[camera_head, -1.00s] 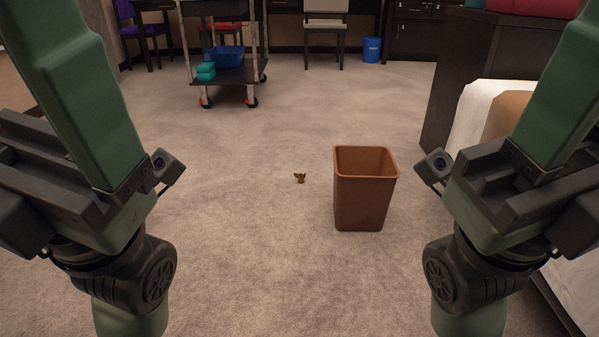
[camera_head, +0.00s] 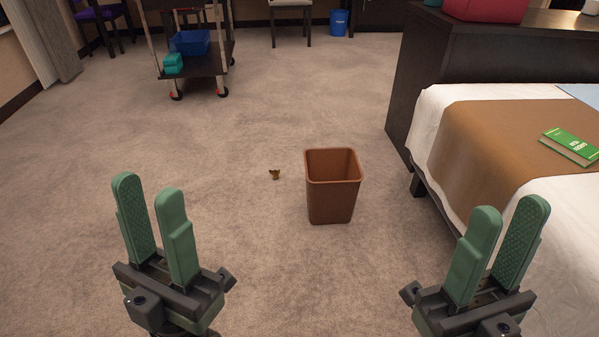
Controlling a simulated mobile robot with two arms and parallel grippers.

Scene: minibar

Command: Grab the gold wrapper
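The gold wrapper (camera_head: 274,174) is a small crumpled gold-brown piece on the carpet, just left of a brown bin. My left gripper (camera_head: 149,186) is open and empty, its green fingers pointing up and away in the lower left of the view. It is nearer to me than the wrapper and to its left. My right gripper (camera_head: 512,208) is open and empty in the lower right, in front of the bed. Both grippers are well apart from the wrapper.
The brown bin (camera_head: 333,203) stands close to the right of the wrapper. A bed (camera_head: 437,112) with a brown runner and green book (camera_head: 571,147) fills the right side. A cart (camera_head: 205,66) with a blue bin stands at the back left. Carpet around the wrapper's left is clear.

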